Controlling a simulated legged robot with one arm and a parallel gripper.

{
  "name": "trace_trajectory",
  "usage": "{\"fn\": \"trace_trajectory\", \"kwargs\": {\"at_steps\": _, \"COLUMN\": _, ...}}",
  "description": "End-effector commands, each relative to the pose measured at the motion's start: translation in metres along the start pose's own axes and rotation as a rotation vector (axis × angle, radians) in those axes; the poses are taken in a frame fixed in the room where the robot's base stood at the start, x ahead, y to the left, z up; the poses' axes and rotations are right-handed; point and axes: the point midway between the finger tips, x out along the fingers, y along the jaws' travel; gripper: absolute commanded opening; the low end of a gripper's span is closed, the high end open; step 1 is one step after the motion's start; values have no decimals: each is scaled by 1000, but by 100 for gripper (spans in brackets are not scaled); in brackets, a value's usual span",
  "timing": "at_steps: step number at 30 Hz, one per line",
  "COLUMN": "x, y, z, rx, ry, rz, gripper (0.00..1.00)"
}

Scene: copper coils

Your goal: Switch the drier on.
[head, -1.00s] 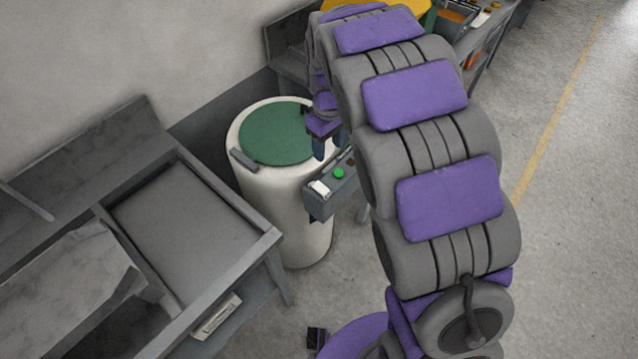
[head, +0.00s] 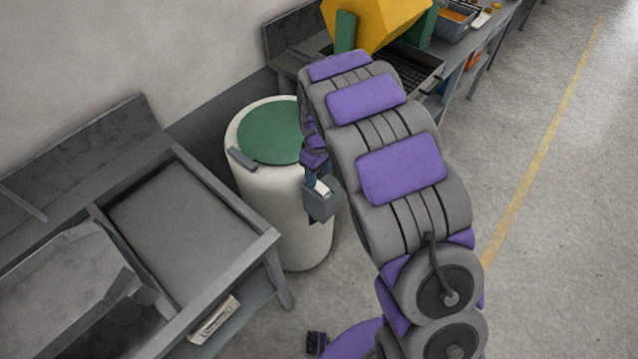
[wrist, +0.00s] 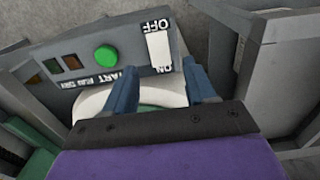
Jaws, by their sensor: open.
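The drier (head: 285,215) is a white drum with a green lid (head: 268,133), left of my arm in the head view. Its grey control box (head: 322,207) is partly hidden by my arm. In the wrist view the control panel (wrist: 70,50) carries a round green button (wrist: 106,57) and a white switch (wrist: 159,52) between the words OFF and ON. I cannot tell which way the switch is set. My gripper (wrist: 163,76) is open and empty, with its blue fingers either side of the ON end of the switch, close to the panel. Contact is not clear.
A grey metal bench with a sink (head: 85,270) stands left of the drum. A yellow machine (head: 375,22) and a long workbench stand behind my arm. Open concrete floor (head: 560,230) lies to the right. A dark lever or handle (head: 243,157) sits on the drum's rim.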

Motion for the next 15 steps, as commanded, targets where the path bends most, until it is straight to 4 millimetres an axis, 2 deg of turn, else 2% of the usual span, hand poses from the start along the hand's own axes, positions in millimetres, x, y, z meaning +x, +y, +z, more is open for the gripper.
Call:
{"fn": "trace_trajectory", "kwargs": {"at_steps": 1, "x": 12, "y": 0, "z": 1, "rx": 0, "ry": -4, "rz": -3, "gripper": 55}}
{"fn": "trace_trajectory", "kwargs": {"at_steps": 6, "x": 36, "y": 0, "z": 1, "rx": 0, "ry": -3, "rz": -2, "gripper": 55}}
{"fn": "trace_trajectory", "kwargs": {"at_steps": 15, "x": 48, "y": 0, "z": 1, "rx": 0, "ry": -1, "rz": -1, "gripper": 55}}
